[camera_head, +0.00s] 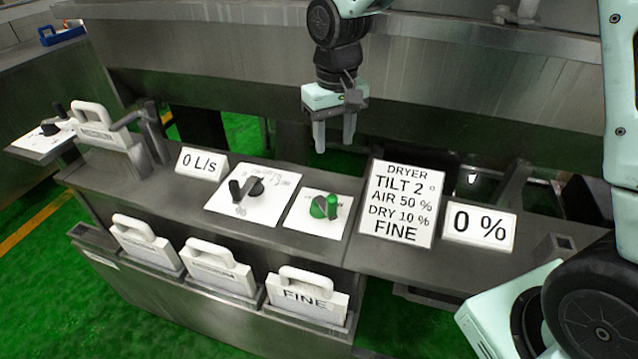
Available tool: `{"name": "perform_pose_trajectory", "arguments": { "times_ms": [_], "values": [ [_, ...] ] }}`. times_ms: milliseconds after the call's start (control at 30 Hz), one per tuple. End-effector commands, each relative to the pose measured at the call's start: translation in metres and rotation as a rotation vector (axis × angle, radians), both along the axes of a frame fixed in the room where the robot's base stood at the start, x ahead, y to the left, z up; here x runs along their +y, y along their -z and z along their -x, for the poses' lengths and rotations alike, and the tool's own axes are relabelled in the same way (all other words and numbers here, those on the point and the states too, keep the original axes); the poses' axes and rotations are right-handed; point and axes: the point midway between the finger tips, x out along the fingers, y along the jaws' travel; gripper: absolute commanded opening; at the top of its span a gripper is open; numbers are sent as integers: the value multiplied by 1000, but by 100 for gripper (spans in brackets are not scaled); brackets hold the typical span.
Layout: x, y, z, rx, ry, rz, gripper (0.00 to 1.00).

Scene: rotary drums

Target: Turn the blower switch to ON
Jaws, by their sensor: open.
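A green rotary switch (324,206) with an upright handle sits on a small white plate (301,222) in the middle of the grey console. Its lettering is too small to read, so I cannot tell its setting or confirm that it is the blower switch. A black rotary knob (256,187) with a handle sits on a larger white plate to its left. My gripper (334,143) hangs above and behind the green switch, fingers pointing down. It is open and empty, apart from the console's controls.
A "0 L/s" sign (202,163), a "DRYER" settings sign (398,202) and a "0 %" sign (479,229) stand on the console. Handled plates, one marked "FINE" (307,298), stand in front. Another black knob (50,128) is at far left.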

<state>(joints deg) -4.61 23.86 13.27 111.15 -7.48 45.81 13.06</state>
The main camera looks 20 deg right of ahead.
Motion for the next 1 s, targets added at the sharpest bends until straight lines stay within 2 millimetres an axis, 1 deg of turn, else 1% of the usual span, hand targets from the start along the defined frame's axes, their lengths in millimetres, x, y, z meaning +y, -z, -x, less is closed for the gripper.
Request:
{"name": "perform_pose_trajectory", "arguments": {
  "times_ms": [167,600,800,900,1000],
  "values": [
    [0,19,1,4,0,1,46],
    [0,109,2,6,-2,1,46],
    [0,146,2,5,-2,1,46],
    [0,158,1,3,-1,0,46],
    [0,166,0,0,-2,0,46]
  ]
}}
